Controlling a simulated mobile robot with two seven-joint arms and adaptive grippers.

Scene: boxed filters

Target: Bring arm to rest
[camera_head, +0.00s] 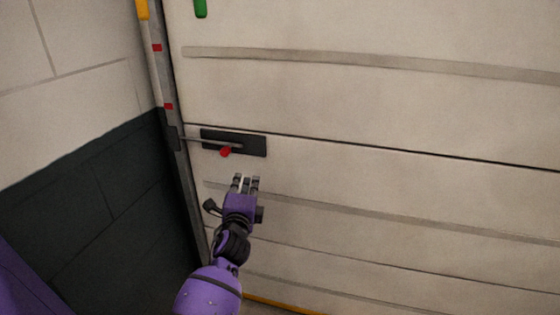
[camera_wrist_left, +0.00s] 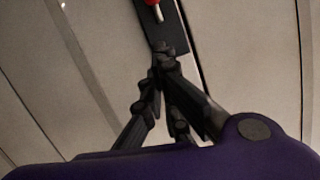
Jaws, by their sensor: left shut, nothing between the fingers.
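My left gripper (camera_head: 245,180) is in front of a large pale panelled door (camera_head: 400,180), just below a dark latch plate (camera_head: 252,145) with a red-tipped handle (camera_head: 225,152). The gripper is shut with nothing in it, and it appears apart from the handle. In the left wrist view, my left gripper's dark fingers (camera_wrist_left: 163,52) come together in front of the door, and the red handle part (camera_wrist_left: 153,3) shows at the top edge on the dark plate (camera_wrist_left: 172,35). My right gripper is in neither view.
A metal door rail (camera_head: 178,160) with red marks runs down the door's left edge. Left of it is a wall (camera_head: 85,180), pale above and dark below. A green piece (camera_head: 200,8) and a yellow piece (camera_head: 142,9) show at the top. The door's right side is clear.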

